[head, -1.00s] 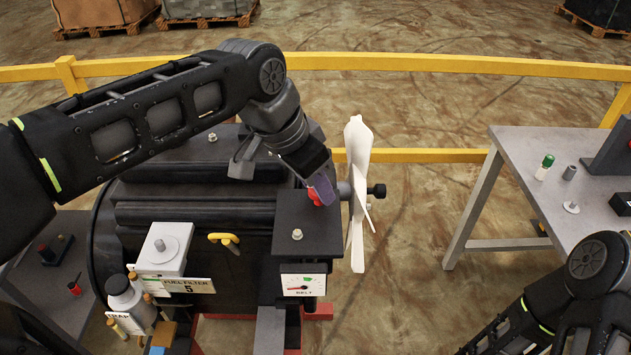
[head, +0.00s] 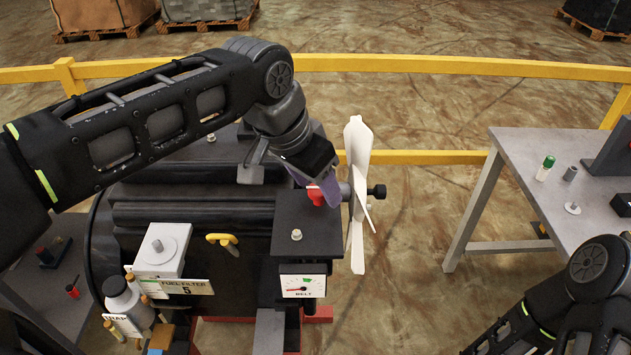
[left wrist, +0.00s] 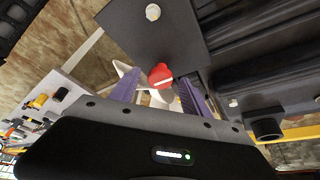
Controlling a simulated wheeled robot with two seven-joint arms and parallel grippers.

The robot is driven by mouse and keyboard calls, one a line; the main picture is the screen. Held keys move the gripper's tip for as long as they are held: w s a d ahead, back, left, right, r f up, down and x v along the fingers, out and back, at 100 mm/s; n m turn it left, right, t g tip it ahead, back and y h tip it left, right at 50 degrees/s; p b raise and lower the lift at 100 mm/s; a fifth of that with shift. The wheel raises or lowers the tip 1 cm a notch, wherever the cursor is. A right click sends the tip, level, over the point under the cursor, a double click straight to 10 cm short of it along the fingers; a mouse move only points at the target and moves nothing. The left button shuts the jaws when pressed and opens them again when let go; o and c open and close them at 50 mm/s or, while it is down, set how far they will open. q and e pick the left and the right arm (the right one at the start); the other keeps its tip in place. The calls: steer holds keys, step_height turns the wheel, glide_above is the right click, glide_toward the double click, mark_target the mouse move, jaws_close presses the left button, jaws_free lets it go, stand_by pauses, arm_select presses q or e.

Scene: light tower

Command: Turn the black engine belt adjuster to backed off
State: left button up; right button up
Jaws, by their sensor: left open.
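The black engine (head: 195,215) fills the middle of the head view. A red knob (head: 316,195) sits on the black block (head: 290,220) at its right end, above a BELT gauge (head: 303,286) whose red needle points left, away from the green band. My left gripper (head: 328,190) is at the red knob, pointing down. In the left wrist view the red knob (left wrist: 160,75) shows between the two open purple fingers, with gaps on both sides. A black knob (head: 377,191) stands out beyond the white fan. My right arm shows at lower right; its gripper is out of view.
The white fan (head: 357,195) is close to the right of my left gripper. A yellow handle (head: 222,240) and the fuel filter (head: 160,250) are on the engine's near side. A grey table (head: 585,185) stands right; a yellow rail (head: 430,64) runs behind.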

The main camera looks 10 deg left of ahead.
arm_select(q)
steer(key=v, duration=0.7)
steer(key=shift+r, duration=0.35)
steer(key=shift+s, duration=0.1)
